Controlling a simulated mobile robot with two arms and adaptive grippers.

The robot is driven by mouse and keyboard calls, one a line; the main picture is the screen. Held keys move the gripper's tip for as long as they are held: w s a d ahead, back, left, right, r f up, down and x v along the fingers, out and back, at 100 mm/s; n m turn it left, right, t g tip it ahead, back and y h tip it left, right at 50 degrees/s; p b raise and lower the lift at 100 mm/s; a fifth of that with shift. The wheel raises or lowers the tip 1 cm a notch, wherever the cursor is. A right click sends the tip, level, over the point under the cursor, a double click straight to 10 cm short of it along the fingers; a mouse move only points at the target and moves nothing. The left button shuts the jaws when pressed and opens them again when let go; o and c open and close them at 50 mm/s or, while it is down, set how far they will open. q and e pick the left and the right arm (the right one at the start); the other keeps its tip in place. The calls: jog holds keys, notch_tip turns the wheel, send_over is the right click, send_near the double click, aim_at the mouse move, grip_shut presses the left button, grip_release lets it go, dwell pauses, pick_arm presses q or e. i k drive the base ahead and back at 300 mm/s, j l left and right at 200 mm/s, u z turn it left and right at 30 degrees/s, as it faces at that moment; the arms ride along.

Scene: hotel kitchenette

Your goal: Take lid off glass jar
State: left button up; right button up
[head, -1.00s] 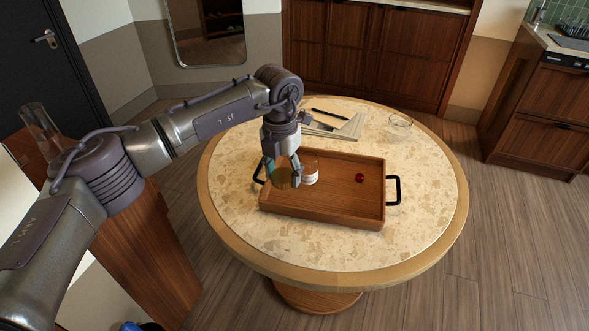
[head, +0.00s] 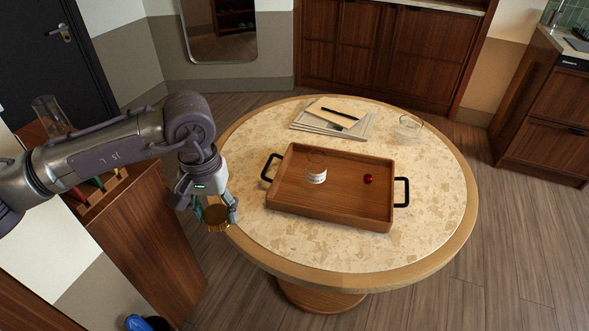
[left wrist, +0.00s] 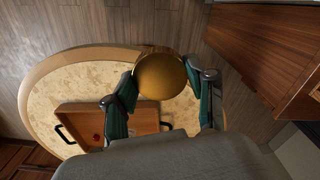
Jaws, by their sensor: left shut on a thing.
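The glass jar (head: 316,168), clear with a white label, stands upright and without a lid in the left part of the wooden tray (head: 335,204). My left gripper (head: 216,212) is shut on the round golden-brown lid (head: 216,219), to the left of the tray near the table's left edge. In the left wrist view the lid (left wrist: 160,76) sits between the two teal-padded fingers (left wrist: 162,95). My right gripper is not in view.
A small red ball-like thing (head: 368,179) lies in the tray. Papers with a dark pen (head: 335,117) lie behind it, and a clear glass (head: 409,128) stands at the back right. A wooden cabinet (head: 146,238) stands left of the round table (head: 437,205).

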aim_at(315, 164)
jog(key=i+l+z, duration=0.1)
jog(key=i+l, duration=0.3)
jog(key=i+l+z, duration=0.1)
jog(key=i+l, duration=0.25)
jog(key=i, duration=0.15)
jog(key=i+l+z, duration=0.15)
jog(key=i+l, duration=0.2)
jog(key=i, duration=0.1)
